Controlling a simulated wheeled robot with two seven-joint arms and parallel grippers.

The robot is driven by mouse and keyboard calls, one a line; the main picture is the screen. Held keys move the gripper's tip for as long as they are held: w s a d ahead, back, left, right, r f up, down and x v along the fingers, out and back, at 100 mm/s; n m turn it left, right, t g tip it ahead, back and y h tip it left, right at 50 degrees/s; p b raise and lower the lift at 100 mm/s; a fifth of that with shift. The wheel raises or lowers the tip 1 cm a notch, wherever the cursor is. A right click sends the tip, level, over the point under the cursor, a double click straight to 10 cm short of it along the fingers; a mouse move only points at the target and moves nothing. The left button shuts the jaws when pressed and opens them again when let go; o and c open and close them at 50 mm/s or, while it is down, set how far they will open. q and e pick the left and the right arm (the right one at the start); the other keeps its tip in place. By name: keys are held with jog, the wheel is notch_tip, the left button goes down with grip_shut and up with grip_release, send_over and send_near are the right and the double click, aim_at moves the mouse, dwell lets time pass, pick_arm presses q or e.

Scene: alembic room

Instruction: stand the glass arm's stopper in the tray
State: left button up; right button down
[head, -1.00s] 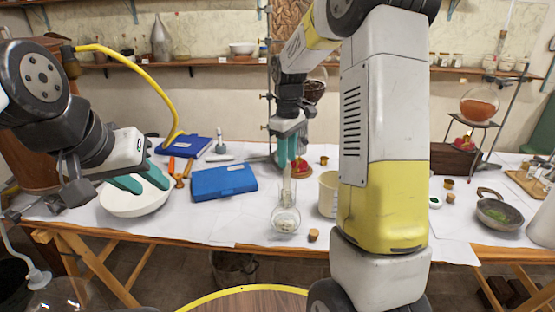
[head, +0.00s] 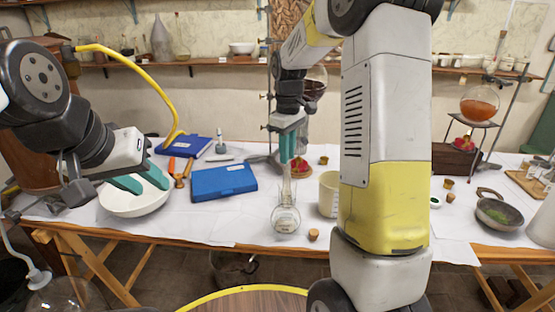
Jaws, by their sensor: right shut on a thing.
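A clear glass piece with an upright neck and a round lower part (head: 286,219), which seems to be the glass arm, stands on the white-covered table in the middle. My right gripper (head: 287,157) points down at the top of its neck. Its teal fingers are closed together there, apparently on the stopper, which is too small and covered to make out.
A small cork (head: 313,235) lies right of the glass, by a cream beaker (head: 327,193). A blue case (head: 223,182) lies left. A dark pan (head: 498,213) stands right. My right arm hides part of the table.

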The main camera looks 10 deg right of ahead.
jog(key=shift+r, duration=1.75)
jog(key=shift+r, duration=0.1)
jog(key=shift+r, duration=1.95)
